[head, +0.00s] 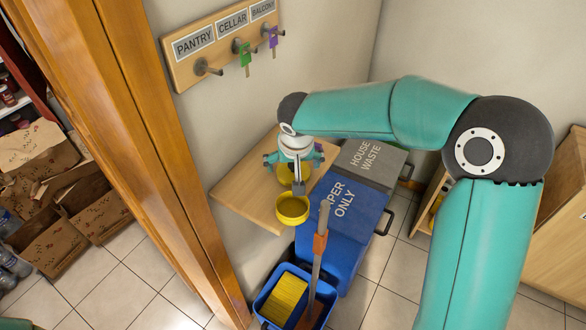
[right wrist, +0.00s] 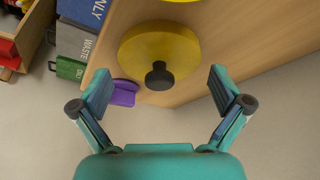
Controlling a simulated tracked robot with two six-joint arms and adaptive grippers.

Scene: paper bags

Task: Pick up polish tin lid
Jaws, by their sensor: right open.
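The polish tin lid is a yellow disc with a dark knob; in the right wrist view the lid (right wrist: 135,50) lies on the wooden shelf ahead of the fingers. In the head view the yellow lid (head: 287,174) is partly hidden under my right gripper (head: 296,160). A round yellow tin (head: 292,209) stands near the shelf's front edge, its edge also showing at the top of the right wrist view (right wrist: 180,3). My right gripper (right wrist: 160,88) is open and empty, its fingers spread either side of the knob's line. My left gripper is out of view.
The wooden shelf (head: 240,190) sits against the wall beside a blue bin (head: 345,225) and a grey bin (head: 376,160). A broom handle (head: 320,243) rises from a blue bucket (head: 262,295) close by. A purple object (right wrist: 124,94) is near the left finger. The door frame (head: 150,130) stands left.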

